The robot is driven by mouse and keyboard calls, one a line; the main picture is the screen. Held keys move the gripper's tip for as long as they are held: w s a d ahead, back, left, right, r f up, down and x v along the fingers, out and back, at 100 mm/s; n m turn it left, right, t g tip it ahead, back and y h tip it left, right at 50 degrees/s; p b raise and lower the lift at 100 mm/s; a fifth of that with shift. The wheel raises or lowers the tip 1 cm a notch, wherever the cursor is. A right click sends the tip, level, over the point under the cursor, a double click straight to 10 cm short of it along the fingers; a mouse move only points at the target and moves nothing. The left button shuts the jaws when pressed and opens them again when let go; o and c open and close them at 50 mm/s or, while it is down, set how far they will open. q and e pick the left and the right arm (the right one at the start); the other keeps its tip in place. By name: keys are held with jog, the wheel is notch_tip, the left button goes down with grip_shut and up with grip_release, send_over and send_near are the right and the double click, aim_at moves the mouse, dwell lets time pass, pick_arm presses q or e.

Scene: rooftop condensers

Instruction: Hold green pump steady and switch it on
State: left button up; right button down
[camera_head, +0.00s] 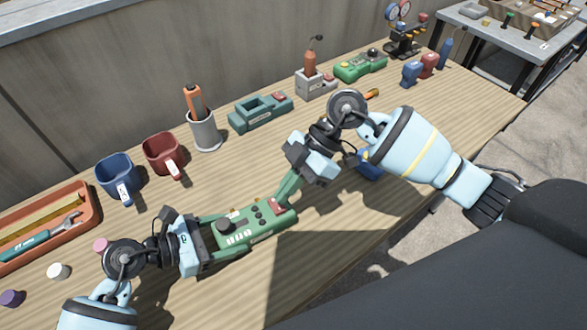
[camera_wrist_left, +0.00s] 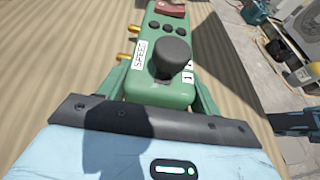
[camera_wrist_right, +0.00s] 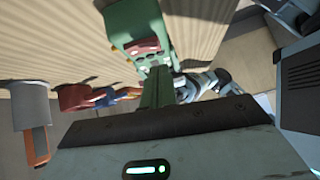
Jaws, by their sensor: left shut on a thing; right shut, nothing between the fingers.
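The green pump (camera_head: 262,228) lies on the wooden bench near its front edge. It has a red rocker switch (camera_head: 277,206) at its far right end, which also shows in the left wrist view (camera_wrist_left: 167,9). A large black knob (camera_wrist_left: 171,55) sits at the near end. My left gripper (camera_head: 212,238) is shut on the pump's knob end, one finger on each side. My right gripper (camera_head: 283,198) is shut and empty. Its fingertips are at or just above the red switch; in the right wrist view the switch (camera_wrist_right: 143,48) shows just beyond them. I cannot tell whether they touch.
Behind the pump stand a blue mug (camera_head: 117,177), a red mug (camera_head: 162,155), a grey cup (camera_head: 205,132) and a teal device (camera_head: 260,113). An orange tray (camera_head: 85,225) is at left. Another green device (camera_head: 360,66) stands farther right. A blue object (camera_head: 370,166) sits beside my right arm.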

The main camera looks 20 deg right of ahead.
jog(key=shift+s+f, duration=0.1)
jog(key=shift+f, duration=0.95)
jog(key=shift+s+f, duration=0.15)
jog(key=shift+f, duration=0.2)
jog(key=shift+w+r, duration=0.2)
jog(key=shift+w, duration=0.65)
jog(key=shift+r, duration=0.1)
